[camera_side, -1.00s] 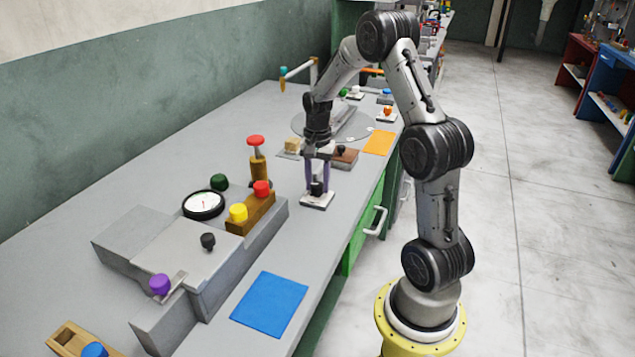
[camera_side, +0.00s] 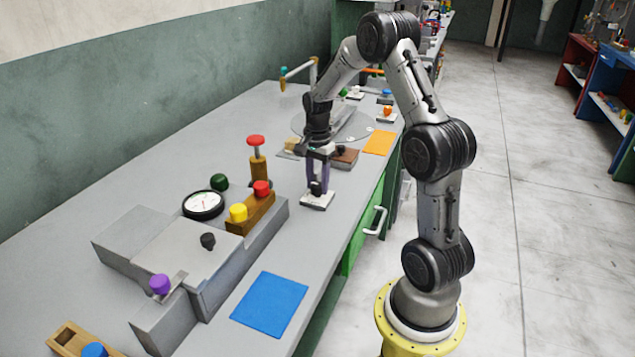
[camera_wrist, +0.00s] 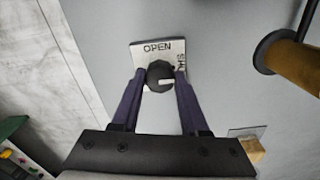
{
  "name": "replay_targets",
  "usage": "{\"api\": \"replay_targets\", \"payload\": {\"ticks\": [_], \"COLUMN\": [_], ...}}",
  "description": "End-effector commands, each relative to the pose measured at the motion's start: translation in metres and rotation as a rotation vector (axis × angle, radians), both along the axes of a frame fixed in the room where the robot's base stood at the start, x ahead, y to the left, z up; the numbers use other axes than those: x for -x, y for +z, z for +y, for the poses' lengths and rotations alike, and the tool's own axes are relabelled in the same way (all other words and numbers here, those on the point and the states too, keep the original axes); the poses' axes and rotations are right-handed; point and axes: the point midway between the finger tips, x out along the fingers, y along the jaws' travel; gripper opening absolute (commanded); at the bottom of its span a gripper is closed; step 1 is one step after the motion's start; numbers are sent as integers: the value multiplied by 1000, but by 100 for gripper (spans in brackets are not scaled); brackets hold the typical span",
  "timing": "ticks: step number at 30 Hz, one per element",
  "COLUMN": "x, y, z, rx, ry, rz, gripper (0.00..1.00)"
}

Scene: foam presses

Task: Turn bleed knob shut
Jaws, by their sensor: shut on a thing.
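The black bleed knob (camera_wrist: 159,73) sits on a white plate (camera_wrist: 147,48) marked OPEN along its far edge, with a second label on the right side, partly hidden by a finger, that looks like SHUT. A short white mark on the knob points to the right in the wrist view. In the side view the knob (camera_side: 316,188) stands on its white plate (camera_side: 317,203) near the bench's front edge. My gripper (camera_wrist: 160,78) is above the plate with its purple fingers shut on the knob, one on each side. It also shows in the side view (camera_side: 317,185).
A wooden post with a red top (camera_side: 257,160) and a grey press block with a gauge (camera_side: 203,205) stand to the left. A brown block (camera_side: 344,158) lies close behind the gripper. A blue mat (camera_side: 269,303) lies in front.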

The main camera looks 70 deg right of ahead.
Motion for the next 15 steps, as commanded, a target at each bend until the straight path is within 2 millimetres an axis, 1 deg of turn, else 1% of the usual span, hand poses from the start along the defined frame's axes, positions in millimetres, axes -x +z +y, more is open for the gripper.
{"api": "replay_targets", "payload": {"ticks": [2,3,8,15], "x": [0,0,0,0], "y": [2,2,1,0], "z": [-1,-1,-1,0], "rx": [2,2,1,0], "ry": [-3,-3,-2,-1], "rz": [-3,-3,-2,-1], "gripper": [0,46,74,74]}}
